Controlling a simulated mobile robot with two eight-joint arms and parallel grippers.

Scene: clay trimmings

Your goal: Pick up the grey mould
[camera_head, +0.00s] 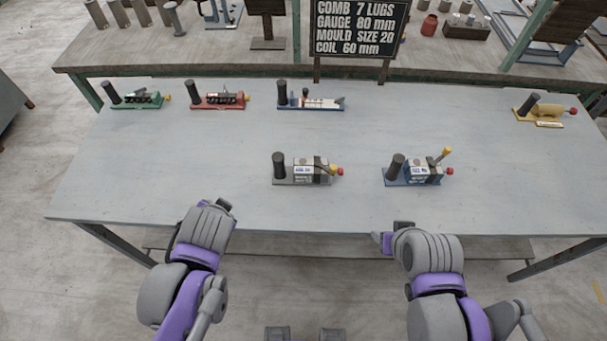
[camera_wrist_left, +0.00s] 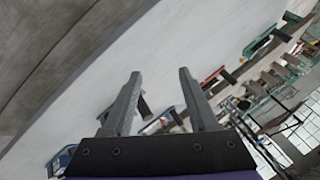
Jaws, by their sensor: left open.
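The grey mould (camera_head: 308,170) is a pale block on a grey base near the front middle of the table in the head view. A black upright handle stands at its left end and a red and yellow knob at its right. My left gripper (camera_head: 224,205) is at the table's front edge, left of the mould and apart from it. In the left wrist view my left gripper (camera_wrist_left: 160,74) is open, with nothing held between its fingers. A partly hidden block shows behind the fingers there; I cannot tell which. My right gripper (camera_head: 384,241) is at the front edge, its fingers not clear.
A similar blue-based block (camera_head: 418,172) stands right of the grey mould. Green (camera_head: 137,99), red (camera_head: 217,100) and blue-and-white (camera_head: 311,103) ones line the back; a yellow one (camera_head: 545,111) is far right. A sign (camera_head: 358,28) stands behind. The table's front left is clear.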

